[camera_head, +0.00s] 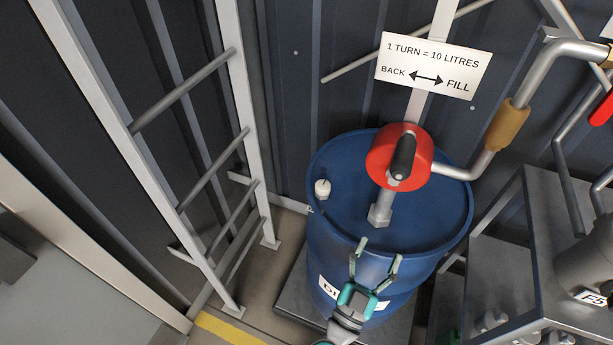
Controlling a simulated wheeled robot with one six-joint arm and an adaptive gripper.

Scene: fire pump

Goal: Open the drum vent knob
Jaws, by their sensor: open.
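A blue drum (340,235) stands upright at the middle of the head view. A small cream-white knob (322,188) sits on the left part of its lid, near the rim; it looks like the vent knob. My gripper (378,250) is open and empty, with its two fingers apart and pointing up the picture. In the picture it overlaps the drum's front rim, below and to the right of the knob and apart from it. Whether the fingers touch the drum I cannot tell. My gripper hides part of the drum's white label (328,288).
A red pump wheel with a black handle (402,158) stands on the lid, right of the knob. A pipe with a tan sleeve (506,125) runs right. A white ladder (240,95) is at left. A grey metal stand (510,240) is at right. A sign (433,66) hangs behind.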

